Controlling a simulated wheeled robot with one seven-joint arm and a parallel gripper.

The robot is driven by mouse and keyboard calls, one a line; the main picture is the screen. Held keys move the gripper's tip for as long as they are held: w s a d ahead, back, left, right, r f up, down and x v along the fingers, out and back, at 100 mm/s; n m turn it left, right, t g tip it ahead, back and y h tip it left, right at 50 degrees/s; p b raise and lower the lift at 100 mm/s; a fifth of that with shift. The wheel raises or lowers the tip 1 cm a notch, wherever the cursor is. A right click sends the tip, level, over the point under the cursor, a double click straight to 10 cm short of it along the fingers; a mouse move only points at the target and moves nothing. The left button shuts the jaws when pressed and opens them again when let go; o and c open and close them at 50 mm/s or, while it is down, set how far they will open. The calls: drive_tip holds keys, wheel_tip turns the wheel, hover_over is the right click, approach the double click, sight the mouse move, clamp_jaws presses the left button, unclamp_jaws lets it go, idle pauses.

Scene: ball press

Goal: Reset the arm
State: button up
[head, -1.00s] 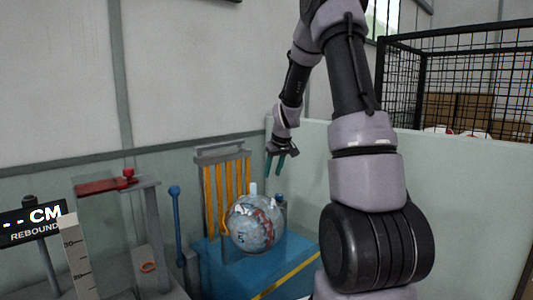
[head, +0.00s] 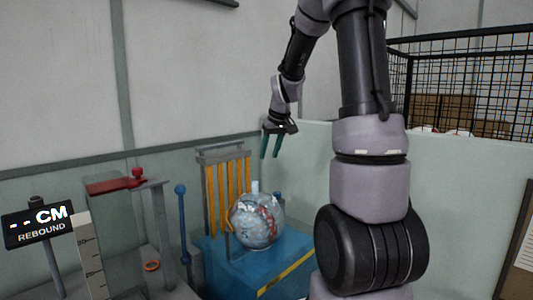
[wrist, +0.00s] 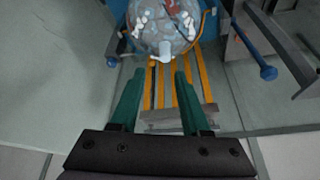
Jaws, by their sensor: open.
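My gripper (head: 271,144) hangs in the air above and slightly right of the ball, its two green fingers apart with nothing between them. In the wrist view my gripper (wrist: 155,88) also shows open and empty. The ball (head: 257,221), pale blue-grey with red and white patches, rests on the blue press base (head: 222,260). The ball also shows at the top of the wrist view (wrist: 166,22), beyond the fingertips and apart from them.
Orange-yellow bars (head: 228,185) stand behind the ball. On the left are a rebound display (head: 38,223), a ruler (head: 91,262), a red-topped stand (head: 112,183) and a blue-knobbed rod (head: 183,225). A black wire cage (head: 460,80) stands behind a pale panel at right.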

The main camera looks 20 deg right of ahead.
drive_tip(key=shift+s+a+r, duration=0.15)
drive_tip(key=shift+s+a, duration=0.05)
drive_tip(key=shift+s, duration=0.1)
drive_tip(key=s+a+r+m+t, duration=0.1)
drive_tip(key=s+a+r, duration=0.3)
drive_tip(key=s, duration=0.9)
drive_tip(key=s+a+r+m+t+y, duration=0.1)
drive_tip(key=s+a+r+m, duration=0.3)
drive_tip(key=s, duration=0.9)
wheel_tip(320, 180, up, 3)
drive_tip(key=shift+a+r, duration=0.1)
drive_tip(key=shift+a, duration=0.6)
